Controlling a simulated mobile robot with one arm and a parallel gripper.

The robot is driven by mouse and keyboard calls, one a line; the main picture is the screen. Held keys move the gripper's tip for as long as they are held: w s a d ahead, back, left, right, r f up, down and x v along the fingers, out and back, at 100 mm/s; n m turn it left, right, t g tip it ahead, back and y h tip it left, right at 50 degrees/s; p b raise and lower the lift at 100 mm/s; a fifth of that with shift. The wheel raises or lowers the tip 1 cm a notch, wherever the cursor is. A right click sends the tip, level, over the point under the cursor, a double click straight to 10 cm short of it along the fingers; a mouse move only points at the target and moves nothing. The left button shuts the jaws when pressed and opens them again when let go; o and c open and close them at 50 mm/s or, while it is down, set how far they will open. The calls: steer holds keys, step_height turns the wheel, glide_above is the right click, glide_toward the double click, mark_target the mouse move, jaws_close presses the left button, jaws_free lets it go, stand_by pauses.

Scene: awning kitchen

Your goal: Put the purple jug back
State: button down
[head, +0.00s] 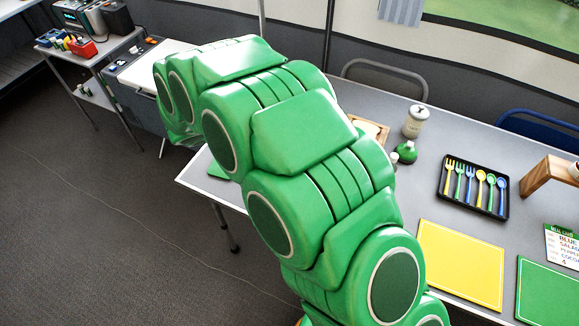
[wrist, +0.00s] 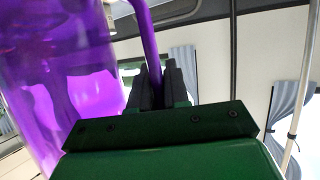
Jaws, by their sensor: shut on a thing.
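In the wrist view my gripper (wrist: 158,90) is shut on the handle of the purple jug. The jug (wrist: 65,90) is see-through purple and fills the left side of that view, partly cut off by the frame edge. Its solid purple handle (wrist: 146,40) runs down between the two dark fingers. Walls and curtains show behind it, and no surface is seen under it. In the head view my green arm reaches up and to the left, and the jug and gripper are hidden.
A side table (head: 95,48) with red and blue bins stands at the far left. Open floor (head: 110,220) lies left.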

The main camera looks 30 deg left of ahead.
steer(key=s+d+r+n+t+y, duration=0.1)
steer(key=s+d+r+n+y, duration=0.35)
steer(key=s, duration=0.55)
steer(key=w+a+f, duration=0.9)
steer(key=w+f, duration=0.1)
steer(key=f, duration=0.2)
steer(key=shift+f, duration=0.25)
stand_by(0.9)
steer(key=shift+f+m, duration=0.15)
steer(key=shift+m, duration=0.1)
steer(key=c, duration=1.1)
jaws_free()
